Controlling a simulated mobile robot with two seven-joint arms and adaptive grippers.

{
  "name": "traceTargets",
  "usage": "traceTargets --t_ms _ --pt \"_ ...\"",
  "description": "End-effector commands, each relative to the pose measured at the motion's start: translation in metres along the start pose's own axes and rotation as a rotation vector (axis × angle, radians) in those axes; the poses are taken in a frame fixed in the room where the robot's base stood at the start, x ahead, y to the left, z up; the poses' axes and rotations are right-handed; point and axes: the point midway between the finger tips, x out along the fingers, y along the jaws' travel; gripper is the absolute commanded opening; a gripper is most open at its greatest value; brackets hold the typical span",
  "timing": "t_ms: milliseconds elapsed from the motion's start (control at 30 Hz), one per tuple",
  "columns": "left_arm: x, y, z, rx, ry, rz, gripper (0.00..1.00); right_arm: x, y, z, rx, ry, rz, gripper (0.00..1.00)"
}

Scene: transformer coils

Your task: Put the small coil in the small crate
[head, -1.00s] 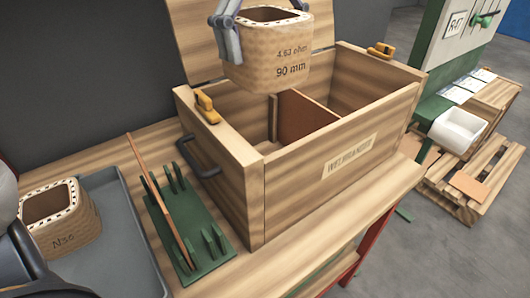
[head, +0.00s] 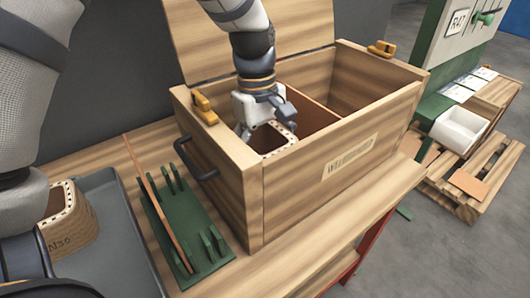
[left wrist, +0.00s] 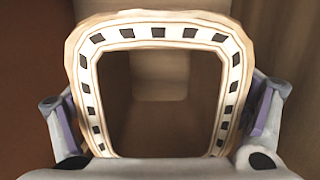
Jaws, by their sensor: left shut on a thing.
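A tan coil (head: 272,138) with a white, black-dotted rim is inside the left compartment of the open wooden crate (head: 340,165), left of the brown divider (head: 308,110). My left gripper (head: 264,116) reaches down into that compartment and is shut on the coil. In the left wrist view the coil's rim (left wrist: 160,32) faces the camera, with a finger at each side. The front wall hides the coil's lower part, so I cannot tell whether it touches the floor. A second coil (head: 72,228) sits on the grey tray. My right gripper is not in view.
The grey tray (head: 125,245) lies at the left of the wooden bench. A green rack (head: 190,220) with a thin brown strip stands between tray and crate. The crate's lid (head: 300,25) is raised behind. The right compartment appears empty. A pallet stands at far right.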

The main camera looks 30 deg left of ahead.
Motion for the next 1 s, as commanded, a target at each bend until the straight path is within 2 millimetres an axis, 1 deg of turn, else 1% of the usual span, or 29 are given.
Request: traceTargets --t_ms 267,667,767,800,1000 --pt "0.001 0.001 0.000 0.000 0.001 0.004 0.40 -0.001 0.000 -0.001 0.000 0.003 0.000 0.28" --pt "0.012 0.001 -0.002 -0.001 0.001 0.003 0.40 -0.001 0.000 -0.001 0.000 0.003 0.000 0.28" --pt "0.012 0.001 -0.002 -0.001 0.001 0.004 0.40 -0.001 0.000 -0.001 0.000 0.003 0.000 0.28" --pt "0.013 0.000 -0.002 -0.001 0.000 0.003 1.00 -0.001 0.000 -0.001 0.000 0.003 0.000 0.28" --pt "0.013 0.000 -0.002 0.000 0.000 0.002 1.00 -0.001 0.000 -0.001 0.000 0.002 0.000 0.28"
